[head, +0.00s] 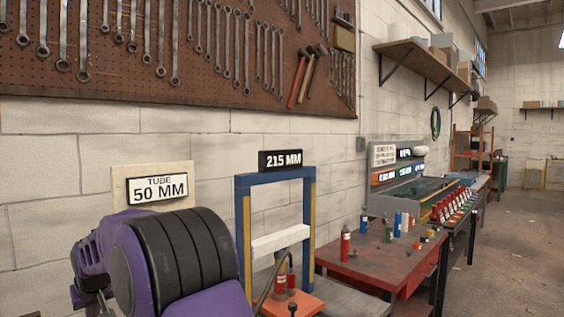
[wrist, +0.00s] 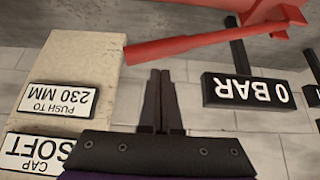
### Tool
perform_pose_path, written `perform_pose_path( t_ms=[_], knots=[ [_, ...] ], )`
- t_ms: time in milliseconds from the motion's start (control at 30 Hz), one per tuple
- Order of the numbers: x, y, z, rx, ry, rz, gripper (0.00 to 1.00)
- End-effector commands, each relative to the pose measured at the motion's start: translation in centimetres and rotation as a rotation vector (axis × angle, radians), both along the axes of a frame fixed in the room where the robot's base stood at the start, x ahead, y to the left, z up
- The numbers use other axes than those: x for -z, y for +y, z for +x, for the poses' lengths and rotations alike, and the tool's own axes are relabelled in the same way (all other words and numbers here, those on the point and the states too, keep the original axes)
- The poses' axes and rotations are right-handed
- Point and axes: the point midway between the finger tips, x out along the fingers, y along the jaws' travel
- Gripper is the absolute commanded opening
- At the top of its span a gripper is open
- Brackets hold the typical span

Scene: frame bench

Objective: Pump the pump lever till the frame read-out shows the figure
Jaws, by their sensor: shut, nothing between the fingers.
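The blue press frame (head: 242,240) stands at the middle of the head view, with a pale crossbeam (head: 280,239) between its posts. The black frame read-out (head: 280,160) on top shows 215 MM. In the wrist view, which is upside down, a red bar (wrist: 190,43), seemingly the pump lever, runs across the top. My gripper (wrist: 160,73) is shut and empty, its tips close to the bar's left end; I cannot tell whether they touch it. A sign (wrist: 60,98) reads PUSH TO 230 MM. My purple arm hides the lower left of the head view.
A black gauge (wrist: 250,92) shows 0 BAR, and a sign (wrist: 38,152) reads CAP SOFT. A TUBE 50 MM sign (head: 157,189) stands by the wall. A red table (head: 375,265) with bottles stands right of the frame.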

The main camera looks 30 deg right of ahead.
Motion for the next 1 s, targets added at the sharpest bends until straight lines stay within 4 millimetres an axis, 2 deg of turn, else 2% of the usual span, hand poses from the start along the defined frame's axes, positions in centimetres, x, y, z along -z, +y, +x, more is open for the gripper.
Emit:
perform_pose_path(
  t_ms=[467,1000],
  knots=[
    [0.2,0.0,0.0,0.0,0.0,0.0,0.0],
    [5.9,0.0,0.0,0.0,0.006,-0.001,0.0]
  ],
)
